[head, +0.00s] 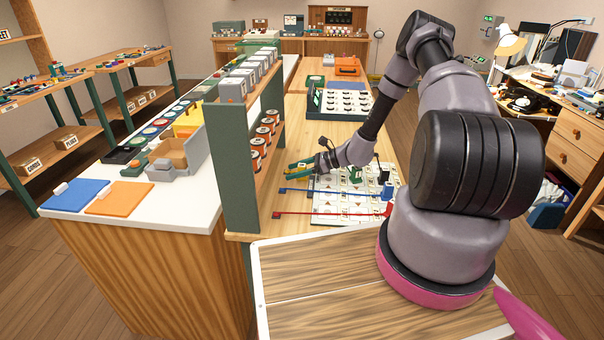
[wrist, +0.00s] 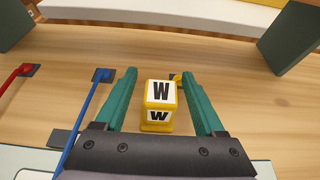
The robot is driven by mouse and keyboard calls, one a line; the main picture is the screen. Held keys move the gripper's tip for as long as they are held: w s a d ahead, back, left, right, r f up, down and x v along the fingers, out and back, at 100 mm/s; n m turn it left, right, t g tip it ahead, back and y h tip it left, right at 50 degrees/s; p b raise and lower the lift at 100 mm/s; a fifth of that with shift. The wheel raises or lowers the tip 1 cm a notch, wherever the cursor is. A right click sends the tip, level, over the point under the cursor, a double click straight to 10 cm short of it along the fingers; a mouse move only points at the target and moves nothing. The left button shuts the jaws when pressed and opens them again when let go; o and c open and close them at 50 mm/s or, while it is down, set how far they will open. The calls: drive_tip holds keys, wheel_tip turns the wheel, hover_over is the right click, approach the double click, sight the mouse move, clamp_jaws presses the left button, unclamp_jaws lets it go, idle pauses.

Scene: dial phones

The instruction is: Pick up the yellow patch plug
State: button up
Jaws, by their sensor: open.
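The yellow patch plug (wrist: 158,104) is a small yellow block with white faces marked W. In the wrist view it stands between the two green fingers of my gripper (wrist: 160,74), with a visible gap on each side. The fingers are open and extend past the block on both sides. A small dark and yellow piece (wrist: 175,77) shows just behind the plug, by the right finger. In the head view my gripper (head: 299,171) is low over the bench at the edge of the white panel. I cannot make out the yellow plug there.
The white panel (head: 340,208) carries printed squares and several small blocks. A blue cord (head: 330,191) and a red cord (head: 330,213) lie across it to my gripper's near side. A green shelf upright (head: 230,170) with orange cans (head: 258,150) stands close to the left.

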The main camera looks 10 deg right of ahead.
drive_tip(key=shift+w+a+f, duration=0.1)
drive_tip(key=shift+a, duration=0.05)
clamp_jaws()
